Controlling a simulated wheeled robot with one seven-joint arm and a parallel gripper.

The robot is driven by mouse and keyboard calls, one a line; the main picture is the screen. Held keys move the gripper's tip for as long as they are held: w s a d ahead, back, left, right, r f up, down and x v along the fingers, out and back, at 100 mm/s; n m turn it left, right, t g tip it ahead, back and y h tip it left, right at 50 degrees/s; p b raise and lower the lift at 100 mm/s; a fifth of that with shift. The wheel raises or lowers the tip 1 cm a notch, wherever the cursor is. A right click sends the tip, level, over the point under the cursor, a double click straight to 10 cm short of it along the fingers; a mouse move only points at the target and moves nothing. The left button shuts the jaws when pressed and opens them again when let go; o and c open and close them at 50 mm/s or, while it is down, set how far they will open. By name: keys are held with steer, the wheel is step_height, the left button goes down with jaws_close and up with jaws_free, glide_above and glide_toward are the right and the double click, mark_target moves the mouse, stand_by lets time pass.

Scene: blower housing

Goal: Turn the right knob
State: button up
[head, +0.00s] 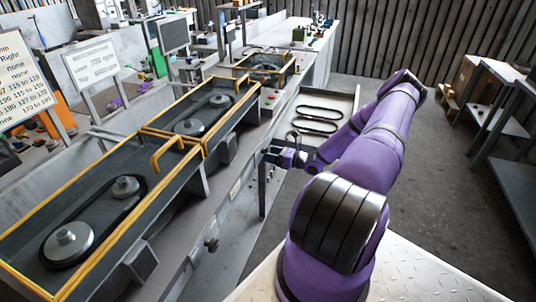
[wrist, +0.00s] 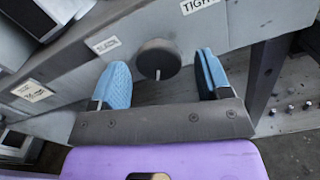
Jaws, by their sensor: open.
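A dark round knob (wrist: 157,52) with a white pointer mark sits on the grey front panel in the wrist view. My gripper (wrist: 162,66) is open, with one blue finger on each side of the knob and a gap to each. I cannot tell how far the fingertips are from the panel. In the head view my gripper (head: 272,154) is at the front of the bench, where it hides this knob. Another dark knob (head: 211,244) shows nearer me on the same bench front.
A label partly reading "TIGH" (wrist: 199,5) and a smaller label (wrist: 106,46) flank the knob. Yellow-framed housings with belts and pulleys (head: 125,187) line the bench top. A tray with two dark belts (head: 318,126) lies beyond my gripper. Signboards (head: 91,61) stand behind the bench.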

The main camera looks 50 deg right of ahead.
steer(key=shift+x, duration=0.9)
steer(key=c, duration=0.9)
steer(key=shift+c, duration=0.2)
steer(key=shift+n, duration=0.3)
